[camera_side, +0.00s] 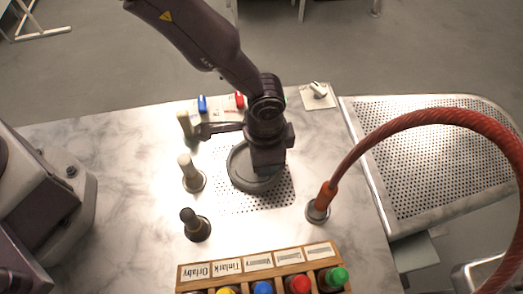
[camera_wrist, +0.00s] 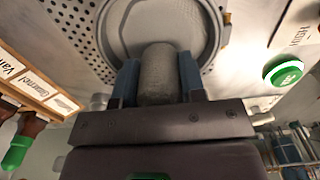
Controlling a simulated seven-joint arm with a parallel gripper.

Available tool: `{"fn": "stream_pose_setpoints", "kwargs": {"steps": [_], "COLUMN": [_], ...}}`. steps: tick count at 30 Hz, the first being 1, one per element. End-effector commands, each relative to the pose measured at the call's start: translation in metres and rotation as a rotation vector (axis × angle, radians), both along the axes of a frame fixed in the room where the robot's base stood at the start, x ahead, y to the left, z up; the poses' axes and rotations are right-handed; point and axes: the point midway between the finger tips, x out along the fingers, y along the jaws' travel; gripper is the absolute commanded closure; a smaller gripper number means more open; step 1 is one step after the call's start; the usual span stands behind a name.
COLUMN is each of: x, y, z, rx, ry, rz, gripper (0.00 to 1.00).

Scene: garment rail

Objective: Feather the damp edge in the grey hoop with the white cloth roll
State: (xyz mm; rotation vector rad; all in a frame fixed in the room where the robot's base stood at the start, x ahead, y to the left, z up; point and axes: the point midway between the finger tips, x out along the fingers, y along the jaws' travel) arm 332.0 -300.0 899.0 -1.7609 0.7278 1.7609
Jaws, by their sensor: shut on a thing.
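The grey hoop (camera_side: 234,171) lies on the perforated patch of the table, partly hidden under my gripper (camera_side: 258,165) in the side view. In the wrist view the hoop (camera_wrist: 217,28) curves around a pale grey fabric (camera_wrist: 128,32). My gripper (camera_wrist: 157,85) is shut on a short, rough-textured cloth roll (camera_wrist: 157,72), which looks grey in the shade. The roll's far end is over the fabric inside the hoop. I cannot tell whether it touches.
Left of the hoop stand a pale upright tool (camera_side: 186,124), a cream one (camera_side: 188,168) and a dark one (camera_side: 190,219). A labelled rack (camera_side: 243,264) of coloured-cap bottles is in front. A red hose (camera_side: 440,116) arches at right, with its orange end (camera_side: 326,196) in a holder.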

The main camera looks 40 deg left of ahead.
Motion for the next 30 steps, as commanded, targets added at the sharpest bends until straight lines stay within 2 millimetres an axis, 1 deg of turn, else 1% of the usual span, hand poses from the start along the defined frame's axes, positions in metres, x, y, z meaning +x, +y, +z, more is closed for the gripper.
{"fn": "stream_pose_setpoints", "kwargs": {"steps": [9, 14, 21, 30], "x": [-0.010, -0.014, -0.024, -0.030], "y": [-0.006, -0.006, -0.007, -0.004], "z": [-0.002, -0.002, -0.001, -0.002], "rx": [-0.001, -0.001, 0.000, 0.001], "ry": [0.001, 0.002, 0.003, 0.002], "rz": [-0.002, -0.003, -0.003, -0.002], "gripper": [0.85, 0.85, 0.85, 0.84]}}
